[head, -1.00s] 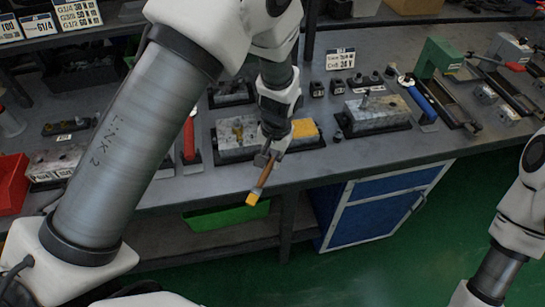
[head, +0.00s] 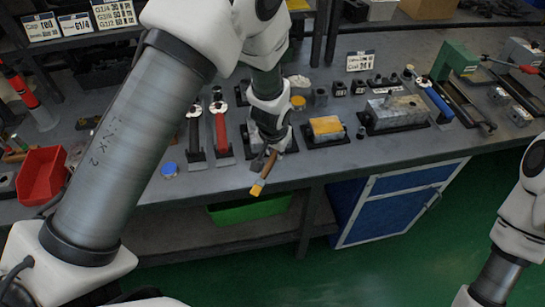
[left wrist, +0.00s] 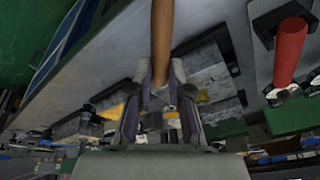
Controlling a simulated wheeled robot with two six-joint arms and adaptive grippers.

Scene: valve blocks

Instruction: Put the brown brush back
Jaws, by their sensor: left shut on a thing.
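In the left wrist view the handle (left wrist: 162,40) runs up the picture from between the fingers (left wrist: 160,95); the bristles are out of that view. My right gripper is out of view; only part of the right arm shows at the right edge. I cannot make out which spot is the brush's own place.
The grey bench (head: 330,165) carries a valve block (head: 395,112), a yellow-topped block (head: 326,127), red-handled (head: 221,130) and blue-handled (head: 437,103) tools, and a red bin (head: 42,175). A blue cabinet (head: 385,212) stands below. The bench front left of the tools is fairly clear.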

